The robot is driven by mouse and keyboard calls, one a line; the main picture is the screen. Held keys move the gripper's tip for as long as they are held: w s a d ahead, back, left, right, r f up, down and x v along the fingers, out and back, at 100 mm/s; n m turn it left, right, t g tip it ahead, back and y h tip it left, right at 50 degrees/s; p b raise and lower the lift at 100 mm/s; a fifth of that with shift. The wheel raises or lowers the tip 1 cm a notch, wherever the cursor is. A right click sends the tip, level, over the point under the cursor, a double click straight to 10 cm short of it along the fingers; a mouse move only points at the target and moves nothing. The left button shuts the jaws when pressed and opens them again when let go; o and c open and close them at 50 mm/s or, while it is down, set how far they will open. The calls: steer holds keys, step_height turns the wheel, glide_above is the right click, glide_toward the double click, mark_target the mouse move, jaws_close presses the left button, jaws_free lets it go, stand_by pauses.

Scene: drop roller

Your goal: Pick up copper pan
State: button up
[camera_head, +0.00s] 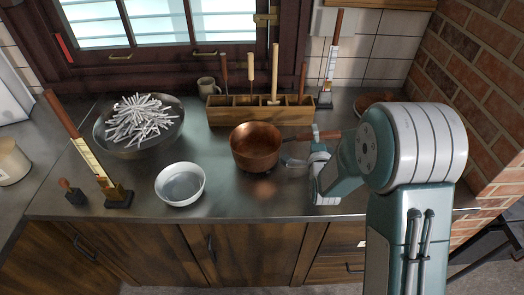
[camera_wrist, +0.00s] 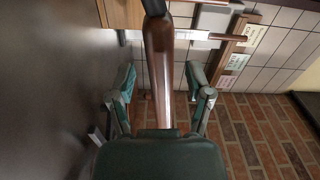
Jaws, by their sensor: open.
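The copper pan (camera_head: 256,149) sits on the metal counter near the middle of the head view, its brown handle pointing right toward my arm. My gripper (camera_head: 293,162) is just right of the pan bowl, beside the handle. In the wrist view my gripper (camera_wrist: 160,72) is open, with its two fingers on either side of the brown handle (camera_wrist: 160,50).
A white bowl (camera_head: 180,184) stands left of the pan, and a wide bowl (camera_head: 103,137) heaped with white sticks is farther left. A wooden holder (camera_head: 225,115) with upright tools stands behind the pan. A brick wall (camera_head: 485,85) closes the right side.

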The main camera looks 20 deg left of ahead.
steer(key=shift+d, duration=0.25)
steer(key=shift+a, duration=0.2)
steer(key=c, duration=0.8)
steer(key=shift+a, duration=0.25)
jaws_close()
steer(key=shift+d, duration=0.15)
